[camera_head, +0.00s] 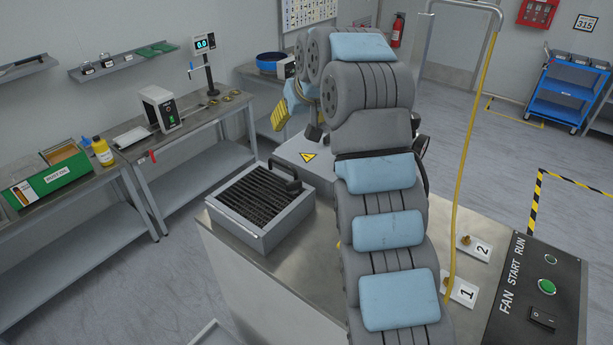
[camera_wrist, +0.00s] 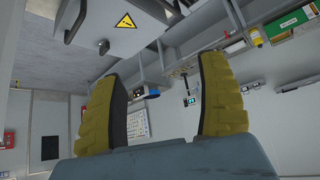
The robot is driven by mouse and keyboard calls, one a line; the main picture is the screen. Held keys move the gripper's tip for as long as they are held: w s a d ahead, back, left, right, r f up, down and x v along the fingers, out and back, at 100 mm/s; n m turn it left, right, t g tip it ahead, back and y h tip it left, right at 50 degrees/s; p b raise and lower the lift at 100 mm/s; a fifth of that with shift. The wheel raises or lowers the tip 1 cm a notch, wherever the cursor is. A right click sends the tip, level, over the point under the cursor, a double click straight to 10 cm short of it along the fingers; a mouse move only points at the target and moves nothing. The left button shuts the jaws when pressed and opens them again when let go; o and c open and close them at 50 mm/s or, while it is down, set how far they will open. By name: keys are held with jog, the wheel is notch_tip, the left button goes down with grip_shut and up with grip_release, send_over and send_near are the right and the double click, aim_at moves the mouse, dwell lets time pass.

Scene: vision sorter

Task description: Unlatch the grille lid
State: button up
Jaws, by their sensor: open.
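The grille lid (camera_head: 258,198) is a set of dark bars on top of a square grey metal box (camera_head: 275,233), left of my arm in the head view. It lies flat and looks closed. A black handle (camera_head: 289,181) stands at its back right. I cannot make out the latch clearly. My gripper (camera_head: 281,114) is beyond and above the box, apart from it, and partly hidden by my arm. In the wrist view my gripper (camera_wrist: 160,75) has two yellow padded fingers spread wide, with nothing between them.
A grey housing with a warning triangle (camera_head: 308,156) is behind the box; it also shows in the wrist view (camera_wrist: 125,22). A control panel (camera_head: 541,290) is at the lower right, with a yellow hose (camera_head: 466,170) nearby. A side bench (camera_head: 190,120) is at the left.

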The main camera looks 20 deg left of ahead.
jog(key=s+d+f+g+h, duration=0.2)
jog(key=s+d+g, duration=0.1)
jog(key=s, duration=0.2)
jog(key=p, duration=0.2)
send_near(294, 182)
jog(key=shift+f, duration=0.85)
jog(key=shift+w+p+x, duration=0.2)
jog(key=shift+p+x, duration=1.15)
jog(key=shift+x, duration=3)
jog(key=shift+a+r, duration=0.1)
jog(key=shift+a, duration=0.1)
jog(key=c, duration=1.2)
